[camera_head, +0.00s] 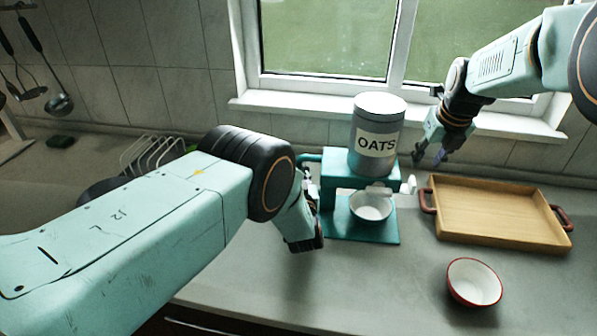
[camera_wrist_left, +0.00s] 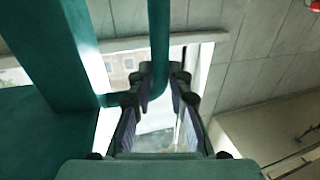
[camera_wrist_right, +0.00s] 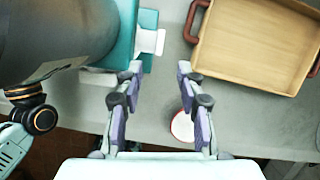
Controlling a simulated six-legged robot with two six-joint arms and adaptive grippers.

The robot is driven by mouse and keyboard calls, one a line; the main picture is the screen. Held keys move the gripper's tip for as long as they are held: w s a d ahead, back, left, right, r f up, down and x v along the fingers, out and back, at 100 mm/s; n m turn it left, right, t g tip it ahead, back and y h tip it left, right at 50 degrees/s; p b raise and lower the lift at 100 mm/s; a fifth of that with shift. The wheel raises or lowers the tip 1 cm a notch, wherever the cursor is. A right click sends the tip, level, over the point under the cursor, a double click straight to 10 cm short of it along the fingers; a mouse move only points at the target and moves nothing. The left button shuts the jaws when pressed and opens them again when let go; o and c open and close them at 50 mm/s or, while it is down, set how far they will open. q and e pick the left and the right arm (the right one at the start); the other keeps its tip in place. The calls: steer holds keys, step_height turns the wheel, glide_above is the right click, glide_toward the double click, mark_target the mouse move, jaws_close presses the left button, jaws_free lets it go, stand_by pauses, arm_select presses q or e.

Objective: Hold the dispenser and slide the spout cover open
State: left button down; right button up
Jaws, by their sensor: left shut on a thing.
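The teal dispenser (camera_head: 345,168) carries a grey OATS canister (camera_head: 376,130) and stands on the counter. My left gripper (camera_wrist_left: 160,78) is shut on the dispenser's teal side handle (camera_wrist_left: 159,40); in the head view my arm partly hides this grip. The white spout cover tab (camera_head: 411,184) sticks out at the dispenser's right side; it also shows in the right wrist view (camera_wrist_right: 150,42). A white bowl (camera_head: 371,206) stands on the teal base under the spout. My right gripper (camera_head: 432,156) is open and empty, just right of the canister, its fingertips near the tab but apart from it.
A wooden tray (camera_head: 500,212) with reddish handles lies to the right of the dispenser. A red-rimmed bowl (camera_head: 474,283) stands on the front counter. A wire rack (camera_head: 158,152) stands at the back left. The window sill (camera_head: 300,106) is behind the dispenser.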

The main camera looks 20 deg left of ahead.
mark_target(414, 180)
steer(key=shift+c, duration=0.3)
steer(key=w+d+f+n+t, duration=0.25)
steer(key=f+n+t, duration=0.2)
steer(key=n, duration=0.55)
steer(key=w+d+f+n+t, duration=0.1)
steer(key=d+f+n+t, duration=0.3)
steer(key=n, duration=0.7)
steer(key=s+a+f+n+t+y, duration=0.2)
steer(key=s+a+n+t, duration=0.35)
steer(key=s+n, duration=0.65)
steer(key=shift+n, duration=0.7)
steer(key=shift+w+a+r, duration=0.2)
steer(key=shift+w+a, duration=0.1)
steer(key=shift+w, duration=1.8)
steer(key=shift+w+a+r, duration=0.25)
steer(key=shift+w+a, duration=0.1)
steer(key=shift+w, duration=1.75)
steer(key=shift+w+a+r, duration=0.2)
steer(key=shift+w+a, duration=0.1)
steer(key=shift+w, duration=1.8)
steer(key=shift+c, duration=0.3)
